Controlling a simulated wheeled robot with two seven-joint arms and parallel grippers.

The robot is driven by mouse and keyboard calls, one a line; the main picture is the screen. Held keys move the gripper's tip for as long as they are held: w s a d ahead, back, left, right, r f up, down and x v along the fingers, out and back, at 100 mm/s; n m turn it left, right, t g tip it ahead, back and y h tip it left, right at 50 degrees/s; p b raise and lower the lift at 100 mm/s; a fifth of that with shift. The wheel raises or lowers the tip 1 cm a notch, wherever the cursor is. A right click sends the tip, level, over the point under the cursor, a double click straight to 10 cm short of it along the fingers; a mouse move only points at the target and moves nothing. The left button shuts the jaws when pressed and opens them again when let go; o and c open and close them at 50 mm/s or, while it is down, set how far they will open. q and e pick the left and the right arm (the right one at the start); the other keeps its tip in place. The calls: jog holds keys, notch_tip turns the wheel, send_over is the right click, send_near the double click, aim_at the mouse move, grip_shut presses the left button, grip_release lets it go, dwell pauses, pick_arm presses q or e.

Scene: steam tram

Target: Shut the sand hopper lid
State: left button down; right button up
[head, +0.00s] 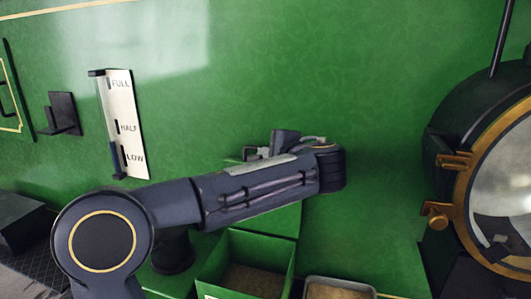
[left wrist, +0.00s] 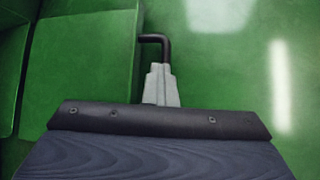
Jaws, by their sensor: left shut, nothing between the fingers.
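The sand hopper is an open green box (head: 245,262) with sand inside, low in the head view. A green panel (head: 283,221), which looks like its raised lid, stands behind the box and is partly hidden by my left arm. In the left wrist view the green panel (left wrist: 85,65) fills the upper left. A bent black handle (left wrist: 157,38) sticks out from its right edge. My left gripper (head: 252,153) is at the panel's upper part in the head view. In the wrist view its grey fingers (left wrist: 160,70) are shut and empty, right by the handle's bent end; contact is unclear. My right gripper is out of view.
A tray of sand (head: 337,289) sits right of the hopper. A large brass-rimmed lamp (head: 500,185) projects at the right. A level gauge (head: 124,125) and a black bracket (head: 62,113) are on the green wall at the left. The wall between arm and lamp is clear.

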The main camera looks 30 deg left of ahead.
pick_arm(q)
jog(key=shift+s, duration=0.1)
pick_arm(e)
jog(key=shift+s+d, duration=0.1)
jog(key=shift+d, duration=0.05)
pick_arm(q)
jog(key=c, duration=2.1)
grip_release()
jog(key=o, duration=0.3)
jog(key=shift+o, duration=0.2)
jog(key=b+v, duration=0.2)
jog(key=v, duration=0.4)
jog(key=shift+d+r, duration=0.2)
jog(key=shift+r, duration=0.05)
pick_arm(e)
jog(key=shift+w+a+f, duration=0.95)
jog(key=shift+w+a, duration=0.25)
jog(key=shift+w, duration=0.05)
pick_arm(q)
jog(key=shift+d, duration=0.1)
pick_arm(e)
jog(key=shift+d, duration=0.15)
